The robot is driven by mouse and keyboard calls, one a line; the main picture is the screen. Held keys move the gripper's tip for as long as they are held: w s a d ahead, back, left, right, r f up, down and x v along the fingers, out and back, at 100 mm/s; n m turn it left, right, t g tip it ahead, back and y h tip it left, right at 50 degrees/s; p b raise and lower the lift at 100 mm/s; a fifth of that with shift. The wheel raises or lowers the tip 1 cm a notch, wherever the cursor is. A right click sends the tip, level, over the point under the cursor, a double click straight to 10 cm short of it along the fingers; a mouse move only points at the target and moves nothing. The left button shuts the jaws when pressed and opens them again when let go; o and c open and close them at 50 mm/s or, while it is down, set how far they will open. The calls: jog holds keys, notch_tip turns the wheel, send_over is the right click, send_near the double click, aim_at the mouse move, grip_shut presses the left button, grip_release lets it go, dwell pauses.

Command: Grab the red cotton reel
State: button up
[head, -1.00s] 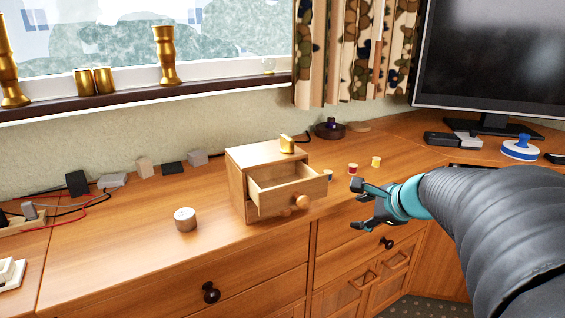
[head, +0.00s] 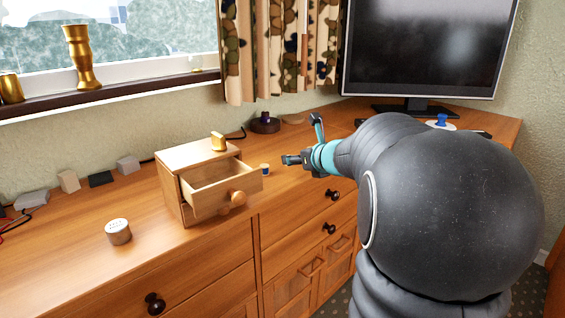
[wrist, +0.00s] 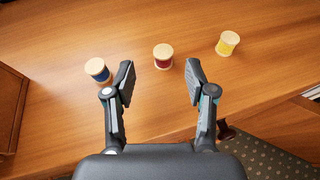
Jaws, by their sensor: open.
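The red cotton reel (wrist: 163,58) stands upright on the wooden top in the wrist view, with pale ends and dark red thread. My gripper (wrist: 160,72) is open and empty, and the reel shows between and just beyond its fingertips. A blue reel (wrist: 98,70) stands just outside the left finger. A yellow reel (wrist: 228,43) stands farther off to the right. In the head view my gripper (head: 301,140) is spread over the cabinet top, and the blue reel (head: 265,169) shows left of it. The red and yellow reels are hidden there by my arm.
A small wooden box (head: 172,190) with its drawer pulled out stands left of the reels, a gold object (head: 218,141) on top. A pale-topped tin (head: 118,232) stands farther left. A monitor (head: 430,50) is behind my arm. The cabinet's front edge is near the reels.

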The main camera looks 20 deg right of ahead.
jog(key=shift+d+x, duration=0.2)
jog(key=shift+x, duration=2.9)
jog(key=shift+r, duration=0.1)
jog(key=shift+c, duration=0.2)
jog(key=c, duration=0.9)
